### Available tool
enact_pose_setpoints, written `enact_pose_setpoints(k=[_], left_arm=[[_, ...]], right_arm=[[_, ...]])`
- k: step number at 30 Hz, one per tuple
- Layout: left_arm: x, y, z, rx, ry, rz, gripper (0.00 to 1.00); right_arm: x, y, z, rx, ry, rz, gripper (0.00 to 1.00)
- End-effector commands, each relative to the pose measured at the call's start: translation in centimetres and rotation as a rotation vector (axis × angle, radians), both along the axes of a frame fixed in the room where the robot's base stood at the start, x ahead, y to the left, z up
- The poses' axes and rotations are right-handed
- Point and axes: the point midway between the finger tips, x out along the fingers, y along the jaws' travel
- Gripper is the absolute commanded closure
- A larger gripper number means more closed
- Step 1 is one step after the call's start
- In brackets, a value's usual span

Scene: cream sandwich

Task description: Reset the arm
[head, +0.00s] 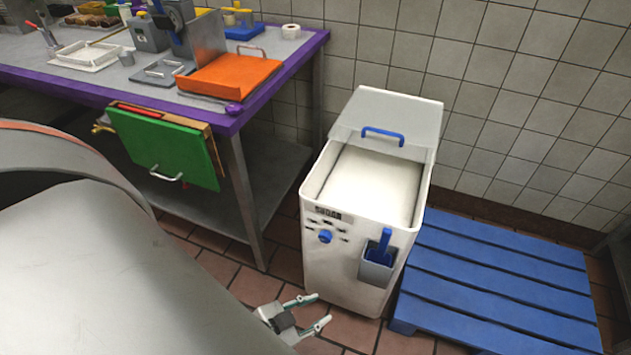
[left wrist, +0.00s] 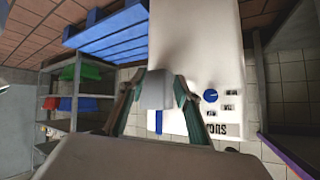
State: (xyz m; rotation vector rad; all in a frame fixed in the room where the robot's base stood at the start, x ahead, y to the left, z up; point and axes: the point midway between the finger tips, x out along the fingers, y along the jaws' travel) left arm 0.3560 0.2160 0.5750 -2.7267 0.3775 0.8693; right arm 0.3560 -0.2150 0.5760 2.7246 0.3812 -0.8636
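My left gripper (head: 322,308) is in front of the lower front of a white wheeled-looking bin (head: 330,262) in the head view, near the bottom edge. Its two fingers are spread with nothing between them. In the left wrist view the gripper (left wrist: 152,84) also shows open, its fingers on either side of the bin's grey scoop holder (left wrist: 156,92) in the picture; the head view shows a gap between them. The blue scoop (head: 384,243) stands in that holder (head: 377,268). My right gripper is in neither view.
A steel table (head: 60,72) with a purple edge stands left of the bin, carrying an orange board (head: 230,74). A green board (head: 165,148) hangs at its front. A blue pallet (head: 490,285) lies right of the bin. Shelving (left wrist: 52,102) with coloured bins shows in the left wrist view.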

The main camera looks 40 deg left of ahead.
Motion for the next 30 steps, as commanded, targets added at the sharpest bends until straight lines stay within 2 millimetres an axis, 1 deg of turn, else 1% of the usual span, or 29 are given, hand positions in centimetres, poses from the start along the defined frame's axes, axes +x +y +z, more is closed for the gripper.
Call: enact_pose_setpoints(k=[5,8,11,15,17,20,24,27,30], left_arm=[[0.1,-0.1,0.1,0.001,-0.003,-0.002,0.67],[0.3,-0.1,0.6,-0.001,-0.009,-0.003,0.67],[0.6,-0.3,2.0,-0.01,-0.021,-0.001,0.67],[0.7,-0.9,4.2,-0.033,-0.027,0.001,0.67],[0.5,-1.1,4.9,-0.044,-0.023,0.002,0.67],[0.0,-1.4,5.3,-0.057,-0.011,0.004,0.67],[-0.3,-1.5,4.7,-0.064,-0.005,0.006,0.67],[-0.5,-1.5,4.3,-0.063,0.001,0.006,0.67],[-0.6,-1.4,4.1,-0.06,0.005,0.005,0.67]], right_arm=[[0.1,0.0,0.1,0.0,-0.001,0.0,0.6],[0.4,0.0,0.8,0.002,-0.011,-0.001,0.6],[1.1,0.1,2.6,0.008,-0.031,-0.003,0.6],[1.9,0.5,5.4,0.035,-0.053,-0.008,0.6],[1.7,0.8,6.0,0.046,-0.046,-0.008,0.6],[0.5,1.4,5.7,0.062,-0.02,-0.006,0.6],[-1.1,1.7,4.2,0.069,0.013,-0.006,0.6],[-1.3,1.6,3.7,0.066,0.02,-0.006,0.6],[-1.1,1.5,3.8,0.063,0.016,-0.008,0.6]])
